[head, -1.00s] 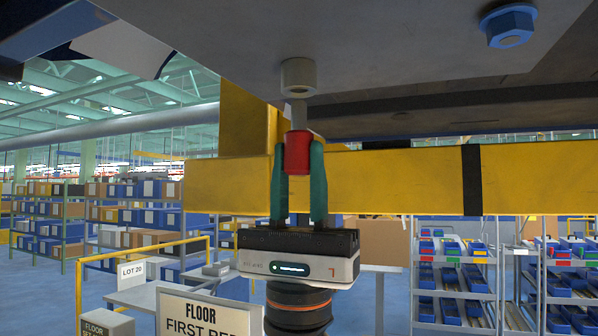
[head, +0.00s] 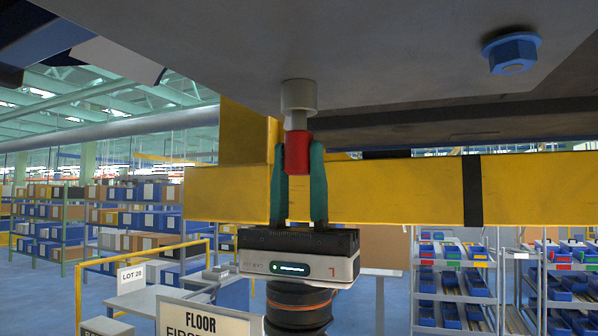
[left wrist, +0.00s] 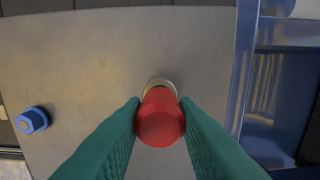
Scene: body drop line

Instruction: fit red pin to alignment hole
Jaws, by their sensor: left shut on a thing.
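The red pin (head: 297,157) has a red grip and a pale metal shaft (head: 296,122) pointing up. My left gripper (head: 298,150) is shut on the red grip, with one teal finger on each side. A pale round collar (head: 299,93) hangs under the grey plate, directly above the pin, and rings the alignment hole. The shaft meets the collar's lower edge; how deep the tip sits inside is hidden. In the left wrist view the red pin's end (left wrist: 160,125) covers most of the collar (left wrist: 159,85). My right gripper is not in view.
The grey plate (head: 400,60) spans overhead, with a blue hex bolt (head: 512,52) at right. A yellow beam (head: 400,188) runs behind my gripper. Shelves with blue bins (head: 455,285) and a sign (head: 205,318) stand farther back.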

